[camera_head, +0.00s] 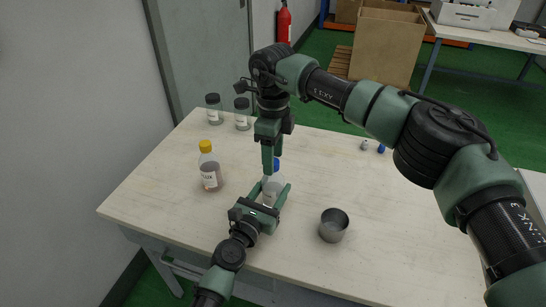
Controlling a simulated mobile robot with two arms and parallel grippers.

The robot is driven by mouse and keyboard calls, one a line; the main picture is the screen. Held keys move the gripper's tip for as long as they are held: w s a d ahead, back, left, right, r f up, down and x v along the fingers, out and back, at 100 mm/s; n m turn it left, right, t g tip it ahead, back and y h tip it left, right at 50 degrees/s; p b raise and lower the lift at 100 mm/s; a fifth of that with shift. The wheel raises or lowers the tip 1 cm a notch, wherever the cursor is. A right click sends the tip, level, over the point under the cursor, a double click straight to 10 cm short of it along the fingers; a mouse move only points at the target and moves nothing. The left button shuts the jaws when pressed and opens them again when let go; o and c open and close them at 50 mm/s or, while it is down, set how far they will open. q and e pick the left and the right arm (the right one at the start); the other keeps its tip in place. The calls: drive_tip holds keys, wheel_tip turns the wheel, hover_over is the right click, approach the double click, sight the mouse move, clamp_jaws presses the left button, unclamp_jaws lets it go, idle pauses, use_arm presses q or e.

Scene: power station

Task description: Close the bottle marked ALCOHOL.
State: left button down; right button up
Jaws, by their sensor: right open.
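A clear bottle (273,188) with a blue cap (276,166) at its top stands upright near the middle of the table; its label is not readable here. My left gripper (272,191) comes from the front with a finger on each side of the bottle body and appears shut on it. My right gripper (271,162) points down from above, its fingers open at the height of the blue cap. A finger partly hides the cap, so I cannot tell how it sits on the neck.
A yellow-capped bottle (210,172) stands to the left. Two dark-capped jars (214,109) (242,114) stand at the back left. A metal cup (333,225) stands at the front right. Small grey (364,145) and blue (381,148) items lie at the back. The right of the table (400,220) is clear.

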sight(268, 197)
use_arm(q)
drive_tip(key=shift+c, duration=2.4)
unclamp_jaws()
use_arm(e)
wheel_tip(268, 197, up, 11)
drive_tip(key=shift+r, duration=0.2)
use_arm(q)
drive_tip(key=shift+s, duration=0.1)
drive_tip(key=v, duration=0.7)
drive_tip(key=shift+s+a, duration=0.2)
drive_tip(key=shift+s, duration=0.1)
use_arm(e)
drive_tip(key=shift+r, duration=0.1)
